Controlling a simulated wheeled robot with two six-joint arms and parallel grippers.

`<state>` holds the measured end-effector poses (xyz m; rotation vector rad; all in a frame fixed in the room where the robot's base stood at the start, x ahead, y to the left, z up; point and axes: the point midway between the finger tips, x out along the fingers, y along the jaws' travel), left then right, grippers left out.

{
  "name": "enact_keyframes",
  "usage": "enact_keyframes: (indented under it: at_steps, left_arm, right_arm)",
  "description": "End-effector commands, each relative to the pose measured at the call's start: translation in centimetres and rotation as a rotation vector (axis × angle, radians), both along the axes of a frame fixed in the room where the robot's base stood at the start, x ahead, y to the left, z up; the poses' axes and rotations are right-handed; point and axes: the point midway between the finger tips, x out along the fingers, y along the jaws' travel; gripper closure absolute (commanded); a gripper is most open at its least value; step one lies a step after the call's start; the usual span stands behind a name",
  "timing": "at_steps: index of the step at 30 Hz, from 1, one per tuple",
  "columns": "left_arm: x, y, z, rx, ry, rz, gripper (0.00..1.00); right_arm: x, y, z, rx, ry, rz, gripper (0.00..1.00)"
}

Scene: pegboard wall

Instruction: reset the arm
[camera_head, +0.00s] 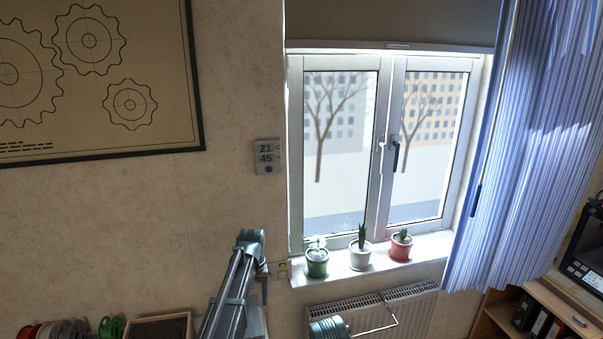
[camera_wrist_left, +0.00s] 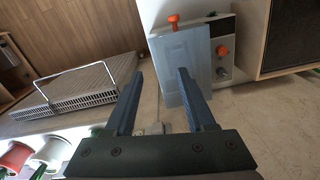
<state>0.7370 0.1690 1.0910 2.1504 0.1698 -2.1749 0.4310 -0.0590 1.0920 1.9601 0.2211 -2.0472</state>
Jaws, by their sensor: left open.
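My left arm rises from the bottom of the head view, left of the window. My left gripper (camera_wrist_left: 161,74) shows in the left wrist view, with its two dark fingers spread apart. No object is held between the fingers. A grey-blue flat panel (camera_wrist_left: 183,65) with an orange knob lies beyond the fingertips in that view. In the head view the fingers cannot be made out clearly. My right gripper is not seen.
Potted plants stand on the sill (camera_head: 428,243): green (camera_head: 317,262), white (camera_head: 360,254) and red (camera_head: 401,244). A radiator (camera_head: 405,305) is below. A blue curtain (camera_head: 530,140) hangs right. Coloured spools (camera_head: 65,329) and a dark tray (camera_head: 160,327) sit lower left.

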Motion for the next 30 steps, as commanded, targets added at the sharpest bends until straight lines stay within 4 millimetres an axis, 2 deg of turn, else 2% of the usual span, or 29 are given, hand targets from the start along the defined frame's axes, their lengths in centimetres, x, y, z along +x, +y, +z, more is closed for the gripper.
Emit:
enact_keyframes:
  at_steps: [1, 6, 9, 13, 15, 19, 30]
  left_arm:
    - [-5.0, -2.3, -2.1, 0.008, 0.004, -0.053, 0.45]
    - [-15.7, -7.3, -5.3, 0.033, 0.022, -0.217, 0.45]
    - [-21.3, -9.1, -6.8, 0.048, 0.029, -0.305, 0.45]
    - [-26.8, -10.2, -8.2, 0.063, 0.036, -0.393, 0.45]
    - [-28.8, -10.5, -8.7, 0.069, 0.039, -0.426, 0.45]
    - [-30.6, -10.8, -9.1, 0.076, 0.042, -0.460, 0.45]
    - [-30.7, -10.9, -9.0, 0.076, 0.043, -0.466, 0.45]
  right_arm:
    - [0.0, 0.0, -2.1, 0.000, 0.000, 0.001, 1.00]
    - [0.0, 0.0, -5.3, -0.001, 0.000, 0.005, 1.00]
    - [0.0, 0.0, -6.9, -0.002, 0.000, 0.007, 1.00]
    - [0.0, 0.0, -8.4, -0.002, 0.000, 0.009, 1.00]
    - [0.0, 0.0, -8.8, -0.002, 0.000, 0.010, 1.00]
    - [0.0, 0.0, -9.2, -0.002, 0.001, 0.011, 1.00]
    - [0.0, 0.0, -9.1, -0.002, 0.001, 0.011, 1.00]
